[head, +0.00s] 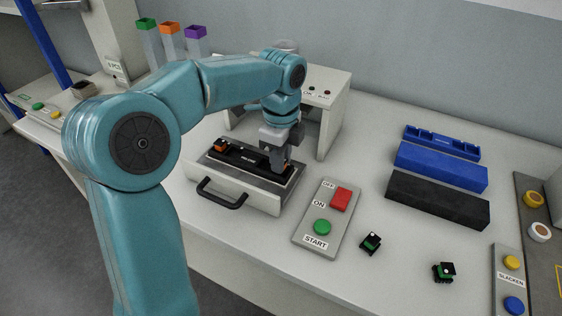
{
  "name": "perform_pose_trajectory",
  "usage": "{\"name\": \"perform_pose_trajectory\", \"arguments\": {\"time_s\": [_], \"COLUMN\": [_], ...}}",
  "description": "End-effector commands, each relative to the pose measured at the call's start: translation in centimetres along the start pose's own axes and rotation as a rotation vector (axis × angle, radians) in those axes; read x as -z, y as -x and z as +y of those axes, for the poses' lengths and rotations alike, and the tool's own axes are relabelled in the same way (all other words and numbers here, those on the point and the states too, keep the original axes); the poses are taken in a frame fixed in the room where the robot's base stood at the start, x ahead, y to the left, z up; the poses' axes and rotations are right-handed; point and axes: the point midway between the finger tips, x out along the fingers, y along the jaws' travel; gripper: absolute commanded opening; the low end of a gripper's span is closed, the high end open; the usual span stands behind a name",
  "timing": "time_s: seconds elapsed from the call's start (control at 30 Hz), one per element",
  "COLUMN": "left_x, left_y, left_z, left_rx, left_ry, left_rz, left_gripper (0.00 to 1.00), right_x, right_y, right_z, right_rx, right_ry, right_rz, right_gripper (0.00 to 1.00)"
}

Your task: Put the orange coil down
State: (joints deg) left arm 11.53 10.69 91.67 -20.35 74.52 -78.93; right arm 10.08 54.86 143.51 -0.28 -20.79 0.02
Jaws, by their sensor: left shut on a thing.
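My left gripper (278,162) points down over the right end of the black fixture (245,160) in the pulled-out drawer (240,192). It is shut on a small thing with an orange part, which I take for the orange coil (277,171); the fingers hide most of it. I cannot tell whether it touches the fixture. Another small part with orange on it (221,144) sits at the fixture's left end. My right gripper is not in view.
A grey panel (327,240) with a red switch and green START button lies right of the drawer. Two small black-green parts (370,243) (444,271) lie on the table. Blue and black blocks (440,166) stand further right. The machine housing (330,125) rises behind the gripper.

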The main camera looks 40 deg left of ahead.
Motion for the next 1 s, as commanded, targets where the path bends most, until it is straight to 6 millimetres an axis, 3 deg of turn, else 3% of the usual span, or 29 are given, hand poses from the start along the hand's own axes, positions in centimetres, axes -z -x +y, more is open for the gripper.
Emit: {"name": "perform_pose_trajectory", "arguments": {"time_s": [0.43, 0.47, 0.53, 0.83, 1.0], "left_x": [0.0, 0.0, 0.0, 0.0, 0.0], "left_y": [-1.1, -1.1, -1.0, -0.8, 1.3], "left_z": [0.0, 0.0, 0.0, 0.0, -0.1], "left_rx": [0.001, 0.001, 0.001, 0.002, 0.006], "left_ry": [-0.001, -0.001, -0.001, -0.001, -0.001], "left_rz": [0.000, 0.000, 0.000, 0.000, 0.000], "left_gripper": [0.00, 0.28, 0.50, 0.50, 0.50], "right_x": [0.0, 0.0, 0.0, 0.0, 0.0], "right_y": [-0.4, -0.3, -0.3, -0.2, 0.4], "right_z": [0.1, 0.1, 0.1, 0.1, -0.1], "right_rx": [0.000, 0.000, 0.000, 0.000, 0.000], "right_ry": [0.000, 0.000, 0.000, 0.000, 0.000], "right_rz": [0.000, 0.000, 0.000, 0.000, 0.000], "right_gripper": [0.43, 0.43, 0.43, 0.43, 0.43]}}
